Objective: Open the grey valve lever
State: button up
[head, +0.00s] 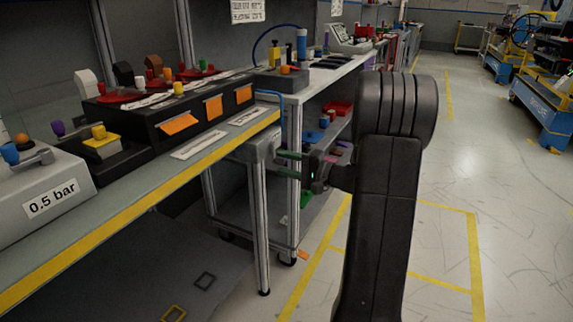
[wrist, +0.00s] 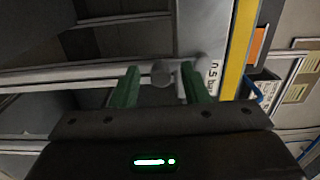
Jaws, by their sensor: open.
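My gripper (head: 281,162) is in front of the workbench edge in the head view, its two green fingers pointing left at a grey housing (head: 262,148) under the bench top. In the wrist view my gripper (wrist: 160,68) is open, with a clear gap between the green fingers. A grey rounded knob-like part (wrist: 162,74), seemingly the end of the grey valve lever, shows between the fingertips. It looks apart from both fingers, though its depth is unclear. More of the grey fitting lies behind the right finger. The lever is not clearly visible in the head view.
The bench's yellow front edge (head: 150,209) runs beside the arm. A black box with orange tags (head: 180,124) stands on the bench top. A wheeled cart with shelves (head: 240,213) is behind the gripper. The floor to the right (head: 480,180) is clear.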

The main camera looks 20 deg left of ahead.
jog(key=s+d+p, duration=0.1)
jog(key=d+p, duration=0.1)
jog(key=d, duration=1.1)
jog(key=shift+d+p, duration=0.3)
jog(key=shift+d, duration=0.1)
jog(key=a+b, duration=0.1)
jog(key=a, duration=0.8)
jog(key=w+a+b, duration=0.1)
jog(key=a, duration=0.4)
jog(key=shift+b, duration=0.35)
jog(key=shift+r, duration=0.1)
jog(key=shift+p, duration=0.3)
